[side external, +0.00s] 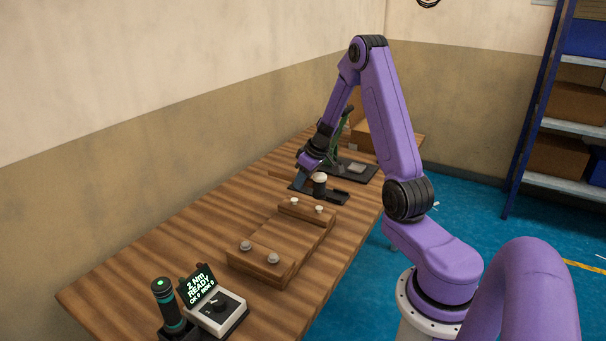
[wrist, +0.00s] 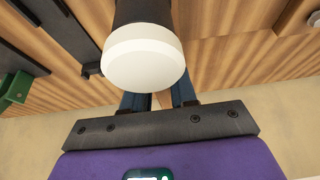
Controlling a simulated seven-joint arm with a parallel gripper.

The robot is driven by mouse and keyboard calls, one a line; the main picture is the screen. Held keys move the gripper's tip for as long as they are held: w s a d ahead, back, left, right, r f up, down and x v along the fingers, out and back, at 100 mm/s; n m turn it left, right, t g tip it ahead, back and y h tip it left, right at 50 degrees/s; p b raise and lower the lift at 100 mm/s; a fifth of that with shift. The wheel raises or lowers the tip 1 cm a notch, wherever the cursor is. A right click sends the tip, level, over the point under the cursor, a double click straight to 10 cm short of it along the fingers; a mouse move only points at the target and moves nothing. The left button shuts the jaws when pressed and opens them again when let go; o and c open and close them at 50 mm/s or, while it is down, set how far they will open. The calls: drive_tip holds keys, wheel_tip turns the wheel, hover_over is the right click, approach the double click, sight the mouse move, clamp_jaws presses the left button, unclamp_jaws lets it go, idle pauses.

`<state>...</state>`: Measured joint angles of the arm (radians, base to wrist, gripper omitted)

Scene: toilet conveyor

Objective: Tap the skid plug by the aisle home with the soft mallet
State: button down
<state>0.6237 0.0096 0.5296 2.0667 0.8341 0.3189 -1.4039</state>
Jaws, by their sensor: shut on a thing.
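The soft mallet (side external: 320,185) has a dark head with a cream-white face. It is at the black tray (side external: 335,195) on the bench. My gripper (side external: 302,182) reaches down beside the mallet. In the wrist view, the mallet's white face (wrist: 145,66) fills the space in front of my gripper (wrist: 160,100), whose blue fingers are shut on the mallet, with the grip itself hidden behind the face. The wooden skid (side external: 262,238) lies nearer the camera, carrying several pale round plugs. The plug (side external: 273,257) is on its near right corner, another (side external: 319,209) on its far right corner.
A torque driver (side external: 165,300) and a lit "2 Nm READY" controller (side external: 215,305) stand at the bench's near end. A wall runs along the left.

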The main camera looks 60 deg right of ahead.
wheel_tip(320, 180, down, 4)
drive_tip(key=shift+r, duration=2.6)
drive_tip(key=shift+r, duration=0.35)
wheel_tip(320, 180, up, 6)
drive_tip(key=shift+f, duration=0.2)
drive_tip(key=shift+r, duration=0.35)
drive_tip(key=shift+f, duration=0.1)
drive_tip(key=shift+f, duration=1.3)
